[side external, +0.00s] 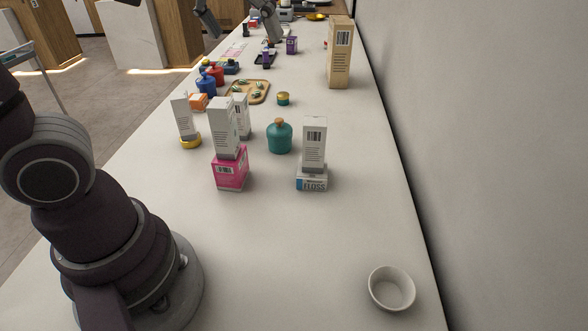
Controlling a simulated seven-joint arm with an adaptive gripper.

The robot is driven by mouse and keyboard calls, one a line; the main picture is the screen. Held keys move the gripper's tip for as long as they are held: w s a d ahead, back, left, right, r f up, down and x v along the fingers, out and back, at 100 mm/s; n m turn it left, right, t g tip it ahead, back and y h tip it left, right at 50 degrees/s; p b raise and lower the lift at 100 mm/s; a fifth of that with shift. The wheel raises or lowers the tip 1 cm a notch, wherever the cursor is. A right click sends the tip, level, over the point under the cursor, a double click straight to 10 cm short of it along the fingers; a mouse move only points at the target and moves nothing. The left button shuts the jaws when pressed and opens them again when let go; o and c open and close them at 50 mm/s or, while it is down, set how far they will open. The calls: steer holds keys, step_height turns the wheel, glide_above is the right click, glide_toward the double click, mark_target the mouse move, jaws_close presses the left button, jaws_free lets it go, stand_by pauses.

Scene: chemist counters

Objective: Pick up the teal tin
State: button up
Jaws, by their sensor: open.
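A small round teal tin (283,99) with a gold lid stands on the counter beyond the middle, just right of a wooden tray. A larger teal jar (279,137) with a cork-coloured stopper stands nearer, between white boxes. My gripper (244,39) shows only at the top edge, as two dark fingers pointing down and spread apart. It is open with nothing between the fingers. In the picture it is above and left of the tin; its height over the counter is hard to tell. The rest of the gripper is out of frame.
White cartons stand on a pink box (231,168) and a floss box (312,178); another carton stands on a yellow tin (191,141). The wooden tray (264,98) holds small items. A tall tan box (340,55) is near the wall. A white bowl (391,289) is front right. The near counter is mostly clear.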

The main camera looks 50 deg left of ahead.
steer(key=w+a+f+n+g+y, duration=0.15)
steer(key=w+a+n+y, duration=0.4)
steer(key=w, duration=0.55)
steer(key=n+h, duration=0.1)
glide_toward(280, 132)
steer(key=w+f, duration=0.1)
steer(key=f, duration=0.1)
steer(key=x, duration=0.5)
steer(key=a+x, duration=0.1)
steer(key=x, duration=0.5)
steer(key=shift+s+a, duration=0.1)
steer(key=shift+r, duration=0.1)
steer(key=c, duration=1.3)
steer(key=shift+o, duration=0.2)
steer(key=shift+r, duration=0.1)
